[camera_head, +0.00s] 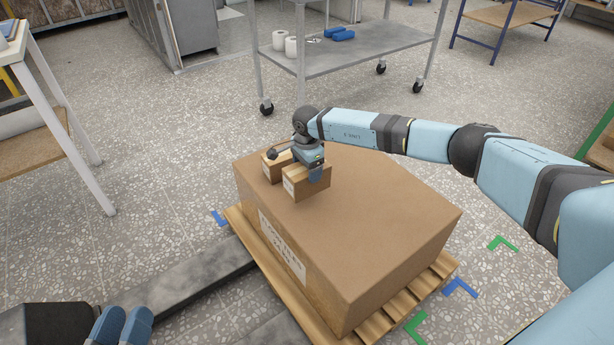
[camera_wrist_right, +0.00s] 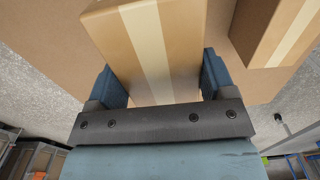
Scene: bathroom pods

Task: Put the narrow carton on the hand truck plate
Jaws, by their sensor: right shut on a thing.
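Two small brown cartons are at the far left part of a large box's top. My right gripper (camera_head: 314,172) is shut on the nearer carton (camera_head: 303,188), which has a pale tape strip in the right wrist view (camera_wrist_right: 150,45). The blue fingers are on either side of it. I cannot tell whether it touches the box top. The other carton (camera_head: 271,168) is just left of it, partly hidden; it also shows in the right wrist view (camera_wrist_right: 275,30). I cannot tell which is the narrow one. My left gripper (camera_head: 122,325) is low at the left, cut by the frame edge. I cannot identify the hand truck plate.
The large box (camera_head: 375,215) stands on a wooden pallet (camera_head: 420,290). A dark grey beam (camera_head: 190,278) lies on the floor left of it. A wheeled grey table (camera_head: 375,50) with rolls and blue items stands behind. A white-legged table (camera_head: 75,130) is at left.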

